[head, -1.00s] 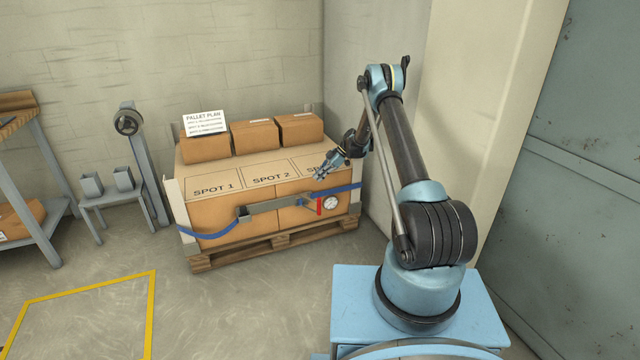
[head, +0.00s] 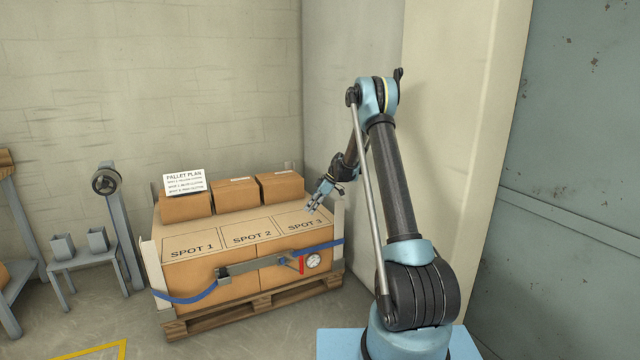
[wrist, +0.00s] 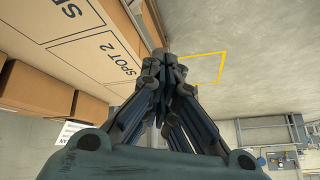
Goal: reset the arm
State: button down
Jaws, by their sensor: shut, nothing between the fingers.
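My gripper (head: 313,202) is shut and empty. In the head view its fingertips are near the spot 3 outline, at the right end of the pallet load's top; I cannot tell the exact height above it. In the wrist view my gripper (wrist: 163,62) shows with its dark fingers together and nothing between them. The pallet load (head: 200,272) is a block of brown cartons with outlines marked SPOT 1, SPOT 2 and SPOT 3 on top, and its top also shows in the wrist view (wrist: 80,45).
Three brown boxes (head: 235,196) stand along the back of the load, with a pallet plan sign (head: 184,182) at the left one. A blue strap (head: 185,298) crosses the front, with a gauge (head: 313,261). A small stand (head: 85,258) is at left. A wall is close on the right.

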jog(key=s+d+r+m+t+h, duration=0.15)
jog(key=s+d+r+m, duration=0.35)
jog(key=s+r, duration=0.65)
jog(key=s+d+r+m+t+h, duration=0.1)
jog(key=s+d+r+m+h, duration=0.15)
jog(key=s+d+r, duration=0.85)
jog(key=s+d+f+m, duration=0.2)
jog(key=s+m, duration=0.3)
jog(key=s, duration=1.4)
jog(key=s+d+f+m+h, duration=0.1)
jog(key=s+d+f+m, duration=0.1)
jog(key=s+f, duration=0.2)
jog(key=s+d+f+m+t+h, duration=0.1)
jog(key=s+d+f+m, duration=0.2)
jog(key=s, duration=0.7)
jog(key=shift+s+d+f+h, duration=0.2)
jog(key=shift+s+f+h, duration=0.2)
jog(key=shift+f, duration=0.45)
jog(key=shift+w+f, duration=0.2)
jog(key=shift+w, duration=0.3)
